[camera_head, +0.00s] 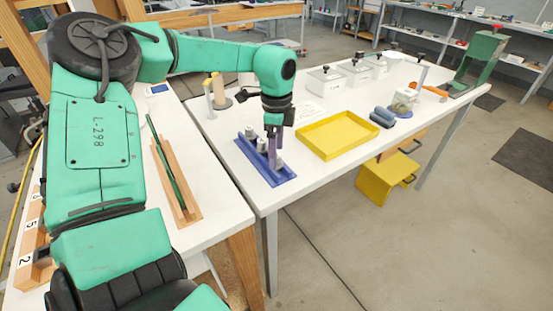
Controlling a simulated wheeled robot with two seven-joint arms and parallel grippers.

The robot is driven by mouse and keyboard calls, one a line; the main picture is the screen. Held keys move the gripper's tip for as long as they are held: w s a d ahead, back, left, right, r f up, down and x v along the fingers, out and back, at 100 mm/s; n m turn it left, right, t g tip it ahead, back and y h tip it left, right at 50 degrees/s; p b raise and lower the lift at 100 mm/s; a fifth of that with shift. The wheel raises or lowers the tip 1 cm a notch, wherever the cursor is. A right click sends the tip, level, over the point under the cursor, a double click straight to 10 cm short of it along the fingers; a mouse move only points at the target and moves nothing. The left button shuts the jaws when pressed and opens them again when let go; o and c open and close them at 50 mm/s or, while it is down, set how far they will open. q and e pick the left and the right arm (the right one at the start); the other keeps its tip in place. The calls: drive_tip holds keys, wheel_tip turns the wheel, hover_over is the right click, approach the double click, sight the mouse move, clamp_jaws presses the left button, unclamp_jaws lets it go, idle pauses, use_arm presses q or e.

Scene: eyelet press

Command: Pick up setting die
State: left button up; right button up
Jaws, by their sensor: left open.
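A blue rack (285,179) near the front edge of the white table holds several short grey metal pieces in a row. One grey piece (249,131) stands at its far left end and another (261,145) stands beside it. I cannot tell by look which one is the setting die. My left gripper (273,158) is open and points down over the rack, with its purple fingers low among the pieces toward the near end. The fingers partly hide the piece there, and I cannot tell whether they touch it. My right gripper is out of view.
A yellow tray (338,135) lies right of the rack. Beyond are blue rolls (382,117), white lidded boxes (325,79) and a green press-like frame (479,63). A wooden holder (176,178) with a green rod sits on the left table. A tan spool stands behind the gripper.

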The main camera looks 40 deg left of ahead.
use_arm(q)
drive_tip(key=shift+s+f, duration=0.15)
drive_tip(key=shift+f, duration=1.05)
clamp_jaws()
drive_tip(key=shift+r, duration=0.1)
